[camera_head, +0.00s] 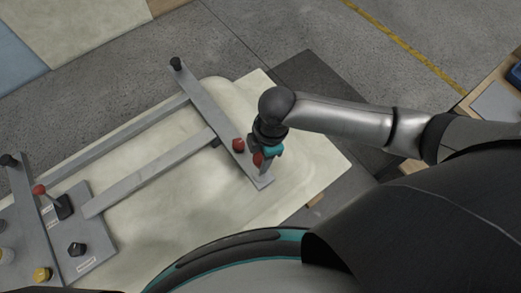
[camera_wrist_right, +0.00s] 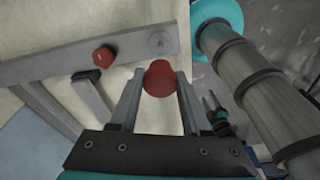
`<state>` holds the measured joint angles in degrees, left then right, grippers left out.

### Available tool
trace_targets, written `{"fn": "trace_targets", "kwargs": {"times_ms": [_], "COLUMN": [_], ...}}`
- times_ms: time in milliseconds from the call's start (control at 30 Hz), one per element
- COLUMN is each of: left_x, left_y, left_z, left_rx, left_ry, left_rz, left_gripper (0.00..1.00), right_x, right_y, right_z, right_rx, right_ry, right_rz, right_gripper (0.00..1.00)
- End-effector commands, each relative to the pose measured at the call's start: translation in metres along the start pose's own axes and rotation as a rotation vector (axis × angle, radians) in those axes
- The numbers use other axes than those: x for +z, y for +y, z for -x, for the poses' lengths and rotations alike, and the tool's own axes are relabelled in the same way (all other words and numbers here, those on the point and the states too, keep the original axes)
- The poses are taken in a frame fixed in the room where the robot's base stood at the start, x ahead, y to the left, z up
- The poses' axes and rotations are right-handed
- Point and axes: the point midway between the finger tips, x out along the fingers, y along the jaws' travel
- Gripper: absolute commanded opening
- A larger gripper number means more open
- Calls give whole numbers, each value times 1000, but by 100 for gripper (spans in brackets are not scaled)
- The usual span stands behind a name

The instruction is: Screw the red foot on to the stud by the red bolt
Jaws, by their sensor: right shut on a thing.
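My right gripper (camera_head: 264,158) is over the near right end of a grey cross bar (camera_head: 216,108) on the upturned shell. It is shut on the red foot (camera_head: 258,159). In the right wrist view the foot (camera_wrist_right: 159,78) sits between the two fingertips, its rounded red top showing. The red bolt (camera_head: 238,145) is on the bar beside the gripper; it also shows in the right wrist view (camera_wrist_right: 104,57). Past the foot, a round grey feature (camera_wrist_right: 161,42) shows near the bar's end; I cannot tell whether it is the stud. My left gripper is not in view.
The pale shell (camera_head: 310,165) lies under the grey frame. A wooden bench (camera_head: 480,98) stands at right.

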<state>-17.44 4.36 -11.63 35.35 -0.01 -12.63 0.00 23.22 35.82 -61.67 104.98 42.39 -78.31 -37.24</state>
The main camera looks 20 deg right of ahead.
Motion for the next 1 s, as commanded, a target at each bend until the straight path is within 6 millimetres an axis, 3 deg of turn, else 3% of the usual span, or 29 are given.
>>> {"fn": "trace_targets", "kwargs": {"times_ms": [367,567,1000], "left_x": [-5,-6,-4], "left_y": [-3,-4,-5], "left_z": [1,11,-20], "left_rx": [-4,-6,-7], "left_ry": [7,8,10], "left_rz": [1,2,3], "left_gripper": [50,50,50], "right_x": [-1,-1,6], "right_y": [0,-1,0], "right_z": [0,2,-44], "right_rx": [-3,-4,-3], "right_ry": [0,1,1], "right_rz": [19,17,17], "right_gripper": [0,0,0]}}
